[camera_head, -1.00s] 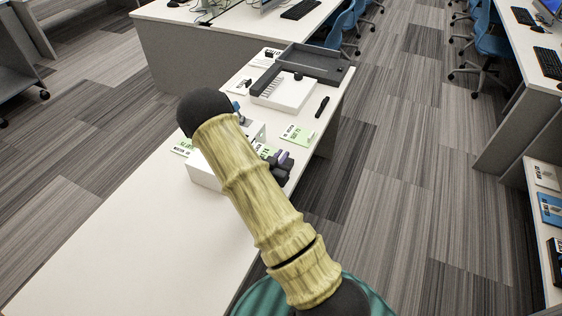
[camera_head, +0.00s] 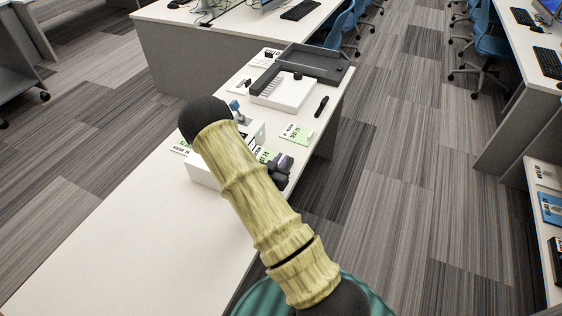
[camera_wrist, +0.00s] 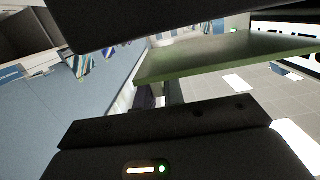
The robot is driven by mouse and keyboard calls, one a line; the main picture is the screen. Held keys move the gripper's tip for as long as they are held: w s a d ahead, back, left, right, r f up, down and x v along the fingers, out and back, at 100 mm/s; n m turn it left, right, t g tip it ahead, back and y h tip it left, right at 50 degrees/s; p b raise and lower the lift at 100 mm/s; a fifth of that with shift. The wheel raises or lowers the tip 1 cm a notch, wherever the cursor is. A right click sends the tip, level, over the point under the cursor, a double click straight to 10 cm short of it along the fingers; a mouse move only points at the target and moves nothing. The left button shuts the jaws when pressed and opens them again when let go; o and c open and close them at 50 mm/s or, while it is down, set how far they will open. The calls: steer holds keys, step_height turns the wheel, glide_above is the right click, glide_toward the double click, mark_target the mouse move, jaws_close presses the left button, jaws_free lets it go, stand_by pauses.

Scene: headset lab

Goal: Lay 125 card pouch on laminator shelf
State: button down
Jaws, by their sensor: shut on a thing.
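My gripper (camera_head: 281,172) is dark and small in the head view, just right of my arm at the table's near right edge. In the wrist view its two dark jaws (camera_wrist: 165,85) are shut on a thin, flat green piece that looks like the card pouch (camera_wrist: 225,57); its number cannot be read. A white machine (camera_head: 283,92) with a dark slotted strip and a dark flat tray (camera_head: 318,66) behind it looks like the laminator and its shelf. The gripper is nearer than these and apart from them.
A green-and-white card (camera_head: 297,133) and a black pen-like thing (camera_head: 322,106) lie on the white table (camera_head: 110,235). A white box (camera_head: 203,174) with a blue lever (camera_head: 235,106) stands partly behind my arm. The table's near left is clear.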

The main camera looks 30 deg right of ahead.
steer(key=c, duration=1.5)
jaws_free()
steer(key=shift+s+f, duration=0.25)
steer(key=shift+f, duration=0.55)
steer(key=shift+w+r+p, duration=0.15)
steer(key=shift+r+p, duration=0.35)
steer(key=shift+p, duration=0.05)
steer(key=r+b+v, duration=0.1)
steer(key=v, duration=1)
steer(key=shift+a, duration=0.35)
